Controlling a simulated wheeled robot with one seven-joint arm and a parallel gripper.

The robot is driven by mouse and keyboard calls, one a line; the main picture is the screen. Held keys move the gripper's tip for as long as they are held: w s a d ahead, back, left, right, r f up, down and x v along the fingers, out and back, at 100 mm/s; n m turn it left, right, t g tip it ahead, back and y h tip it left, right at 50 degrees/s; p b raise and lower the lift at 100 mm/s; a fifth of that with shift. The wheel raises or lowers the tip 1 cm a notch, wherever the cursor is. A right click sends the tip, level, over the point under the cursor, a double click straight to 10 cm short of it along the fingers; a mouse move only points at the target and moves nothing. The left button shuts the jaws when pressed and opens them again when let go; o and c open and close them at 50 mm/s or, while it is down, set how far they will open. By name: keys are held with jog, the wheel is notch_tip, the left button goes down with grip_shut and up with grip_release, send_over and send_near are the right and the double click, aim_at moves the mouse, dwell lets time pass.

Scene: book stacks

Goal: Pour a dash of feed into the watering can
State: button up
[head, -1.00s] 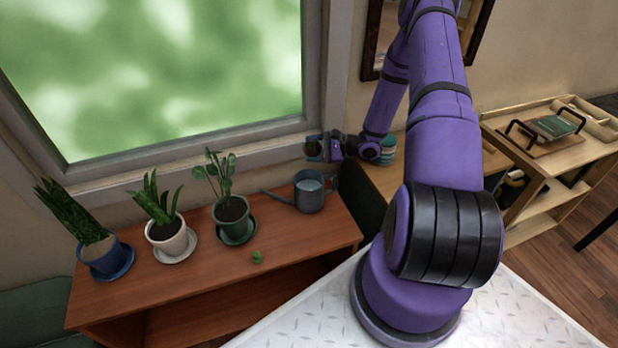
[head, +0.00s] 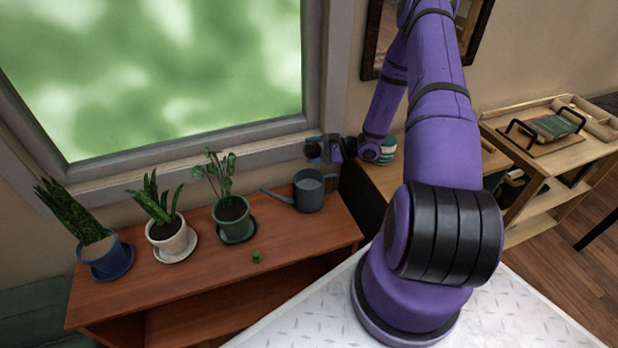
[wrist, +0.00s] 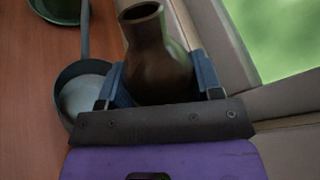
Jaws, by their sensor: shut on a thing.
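The grey watering can (head: 310,192) stands upright at the right end of the reddish-brown plant bench, its long spout pointing left. It also shows in the wrist view (wrist: 68,78), to the left of the bottle. My gripper (head: 318,150) is above and behind the can, close to the window frame. Its blue fingers are shut on a brown, open-mouthed bottle (wrist: 160,65). The bottle's neck points away from my wrist; its exact tilt is hard to tell. No stream is visible. A small green cap-like thing (head: 257,257) lies near the bench's front edge.
Potted plants in a blue pot (head: 108,262), a white pot (head: 170,238) and a green pot (head: 234,226) stand left of the can. The window frame (head: 210,158) is close behind. A wooden shelf unit (head: 545,155) stands at right. The bench front is mostly clear.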

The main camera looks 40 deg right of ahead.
aim_at(321, 155)
jog(key=shift+w+d+f+n+h, duration=0.2)
jog(key=shift+f+n+h, duration=0.15)
jog(key=shift+n, duration=0.35)
dwell(2.0)
jog(key=shift+d+f+n+h+p, duration=0.1)
jog(key=shift+f+n+h+p, duration=0.15)
jog(key=shift+f+n+p, duration=0.65)
dwell(1.6)
jog(key=shift+w+d+r+n+t, duration=0.1)
jog(key=shift+r+n+t, duration=0.15)
jog(key=shift+n, duration=0.35)
dwell(2.2)
